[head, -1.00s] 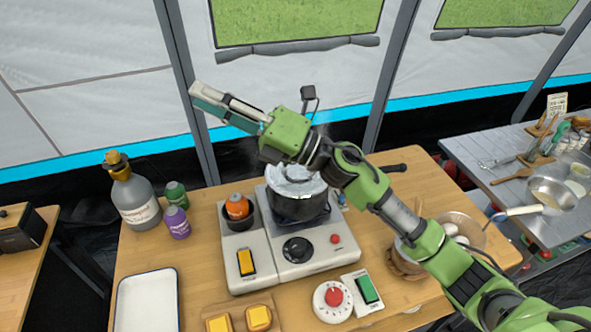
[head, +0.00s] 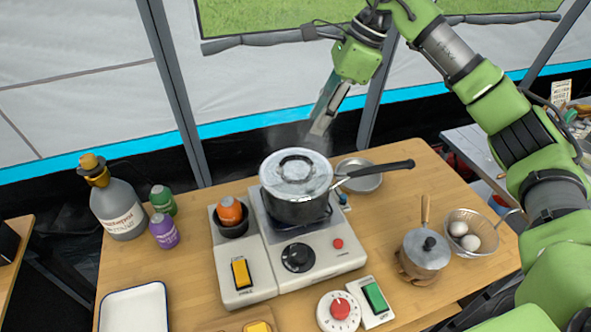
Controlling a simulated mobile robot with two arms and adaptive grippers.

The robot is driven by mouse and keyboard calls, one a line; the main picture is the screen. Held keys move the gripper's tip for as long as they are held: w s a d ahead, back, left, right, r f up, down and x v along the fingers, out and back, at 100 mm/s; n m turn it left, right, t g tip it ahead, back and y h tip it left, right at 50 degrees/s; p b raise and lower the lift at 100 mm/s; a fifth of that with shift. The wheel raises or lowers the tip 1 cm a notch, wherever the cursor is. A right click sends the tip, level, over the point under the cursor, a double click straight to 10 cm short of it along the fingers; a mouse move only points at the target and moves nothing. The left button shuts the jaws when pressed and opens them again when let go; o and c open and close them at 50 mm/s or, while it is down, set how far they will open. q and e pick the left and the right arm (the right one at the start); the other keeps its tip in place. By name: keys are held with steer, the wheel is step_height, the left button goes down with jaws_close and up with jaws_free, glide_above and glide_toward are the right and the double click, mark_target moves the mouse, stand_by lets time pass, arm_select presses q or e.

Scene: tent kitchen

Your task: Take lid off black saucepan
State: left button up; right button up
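The black saucepan (head: 300,211) stands on the burner of the white stove unit (head: 330,256), its long black handle pointing right. The metal lid (head: 290,178) with a black loop handle sits on the saucepan. My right gripper (head: 318,128) hangs above and behind the saucepan, pointing down, a little right of the lid and apart from it. Its fingers show edge-on, so I cannot tell whether it is open or shut. My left gripper is out of view.
A metal dish (head: 360,181) lies behind the saucepan handle. A small lidded pot (head: 426,250) and a basket of eggs (head: 470,235) stand at right. Bottles (head: 124,210) stand at left, with a white tray (head: 135,309) at front left. An orange-topped jar (head: 231,212) is beside the saucepan.

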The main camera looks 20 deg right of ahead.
mark_target(296, 157)
steer(key=p+x, duration=0.1)
steer(key=x, duration=0.5)
steer(key=shift+a+f, duration=0.25)
steer(key=shift+a, duration=0.05)
steer(key=p+x, duration=0.1)
steer(key=x, duration=0.2)
steer(key=p+x, duration=0.1)
steer(key=shift+s+a+f+p, duration=0.2)
steer(key=shift+a+f+p, duration=0.1)
steer(key=shift+p, duration=0.05)
steer(key=shift+a+f, duration=0.1)
steer(key=shift+f, duration=0.2)
steer(key=shift+w+r, duration=0.1)
jaws_close()
